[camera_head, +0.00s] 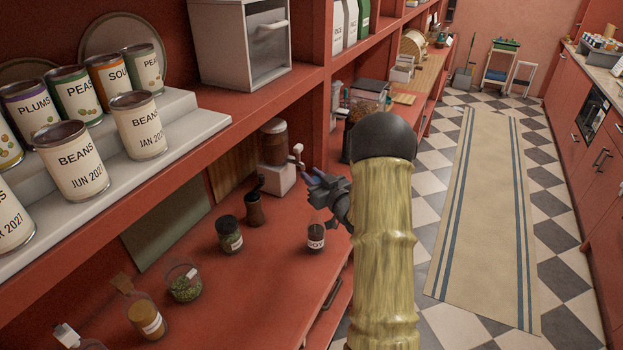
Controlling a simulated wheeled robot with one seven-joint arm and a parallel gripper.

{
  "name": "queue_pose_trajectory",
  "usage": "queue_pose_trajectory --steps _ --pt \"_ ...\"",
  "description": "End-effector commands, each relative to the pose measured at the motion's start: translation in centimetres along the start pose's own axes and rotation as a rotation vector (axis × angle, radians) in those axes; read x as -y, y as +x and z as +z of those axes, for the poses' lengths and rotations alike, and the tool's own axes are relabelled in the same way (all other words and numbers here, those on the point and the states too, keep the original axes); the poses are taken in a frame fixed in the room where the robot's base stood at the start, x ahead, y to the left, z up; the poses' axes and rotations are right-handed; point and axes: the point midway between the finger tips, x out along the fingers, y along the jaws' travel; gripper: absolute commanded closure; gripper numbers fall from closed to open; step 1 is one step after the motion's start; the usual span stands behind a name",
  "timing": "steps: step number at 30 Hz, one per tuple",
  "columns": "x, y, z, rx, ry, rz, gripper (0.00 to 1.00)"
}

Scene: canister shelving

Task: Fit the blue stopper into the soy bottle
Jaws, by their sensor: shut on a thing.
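The soy bottle (316,236) stands upright on the red counter near its front edge. It is a small dark bottle with a white SOY label. My gripper (318,185) is just above the bottle's neck, its fingers pointing left. It is shut on a small bluish piece, which looks like the blue stopper (311,180). The fingers cover part of the stopper, and my arm hides what lies behind. I cannot tell whether the stopper touches the bottle's mouth.
A dispenser (275,145) with a tap stands behind my gripper. A dark mill (254,208), a green-filled jar (229,234) and a glass bowl (185,283) are to the left. Cans line the white stepped riser (185,125) above.

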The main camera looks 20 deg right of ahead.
Motion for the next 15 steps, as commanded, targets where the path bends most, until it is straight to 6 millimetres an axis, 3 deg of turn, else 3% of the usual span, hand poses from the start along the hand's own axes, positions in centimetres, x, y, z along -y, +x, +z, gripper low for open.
queue_pose_trajectory --steps 15 --pt "0.2 0.1 4.6 0.000 0.001 -0.003 0.99"
